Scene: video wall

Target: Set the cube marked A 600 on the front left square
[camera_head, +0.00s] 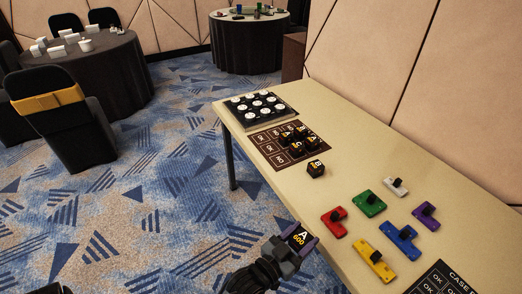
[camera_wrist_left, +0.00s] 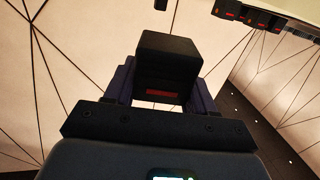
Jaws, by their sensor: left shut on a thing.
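The black cube marked A 600 (camera_head: 299,237) is in my left gripper (camera_head: 298,246), with white A and yellow 600 on its upward face. It is in the air at the table's near edge, low in the head view. The left wrist view shows the black cube (camera_wrist_left: 168,62) between both fingers, with a red mark on the side facing me. The dark mat with printed squares (camera_head: 268,137) lies farther up the table, apart from the gripper. Several black cubes (camera_head: 298,138) stand on it; squares on its left side are bare. My right gripper is out of view.
Another black cube (camera_head: 316,169) stands just off the mat's near edge. A black tray with white discs (camera_head: 258,108) lies beyond the mat. Coloured blocks with black knobs (camera_head: 370,203) and a dark card (camera_head: 440,280) lie on the right.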

